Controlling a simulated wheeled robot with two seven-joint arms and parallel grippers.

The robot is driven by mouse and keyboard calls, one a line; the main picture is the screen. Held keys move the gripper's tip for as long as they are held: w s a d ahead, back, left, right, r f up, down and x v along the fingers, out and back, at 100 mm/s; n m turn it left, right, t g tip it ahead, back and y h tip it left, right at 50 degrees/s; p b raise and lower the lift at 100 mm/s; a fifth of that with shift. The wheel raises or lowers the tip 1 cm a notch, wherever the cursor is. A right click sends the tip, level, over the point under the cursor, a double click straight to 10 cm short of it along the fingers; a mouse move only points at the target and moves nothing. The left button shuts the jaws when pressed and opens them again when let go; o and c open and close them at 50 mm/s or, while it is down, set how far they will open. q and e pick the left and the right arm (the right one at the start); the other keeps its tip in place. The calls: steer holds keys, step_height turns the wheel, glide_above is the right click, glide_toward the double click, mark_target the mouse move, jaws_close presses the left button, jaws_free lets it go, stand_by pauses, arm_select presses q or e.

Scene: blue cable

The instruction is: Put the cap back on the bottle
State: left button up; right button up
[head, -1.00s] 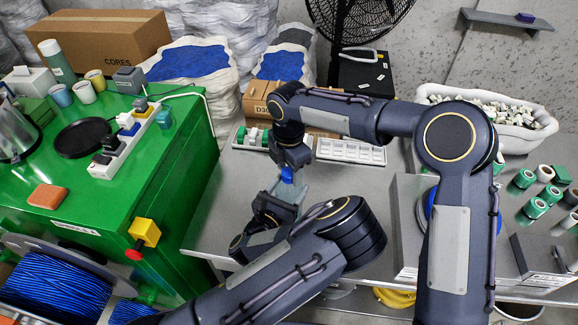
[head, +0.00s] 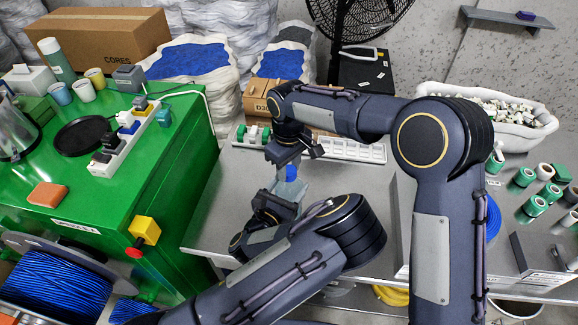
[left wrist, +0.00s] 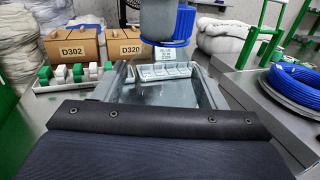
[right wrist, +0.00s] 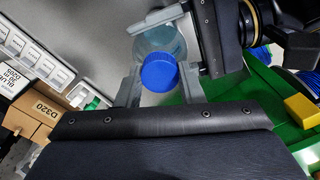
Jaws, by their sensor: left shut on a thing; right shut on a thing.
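My left gripper (head: 275,205) is shut on a pale, see-through bottle (head: 286,190) above the steel table. In the left wrist view, the bottle (left wrist: 160,93) stands between its fingers. My right gripper (head: 288,160) is above it, shut on the blue cap (head: 291,173). The right wrist view shows the cap (right wrist: 159,73) between the fingers, with the bottle (right wrist: 160,42) behind it. In the left wrist view, the ribbed cap (left wrist: 180,28) is above the bottle, partly behind a grey finger. I cannot tell whether cap and bottle touch.
A tray of green and white parts (head: 250,134) and a white compartment tray (head: 352,150) lie behind the grippers. The green bench (head: 100,190) is at left. Green rolls (head: 534,207) lie at right. The table around the bottle is clear.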

steer(key=m, duration=0.6)
steer(key=shift+m, duration=0.3)
steer(key=o, duration=1.2)
steer(key=shift+c, duration=0.2)
step_height(320, 180, up, 12)
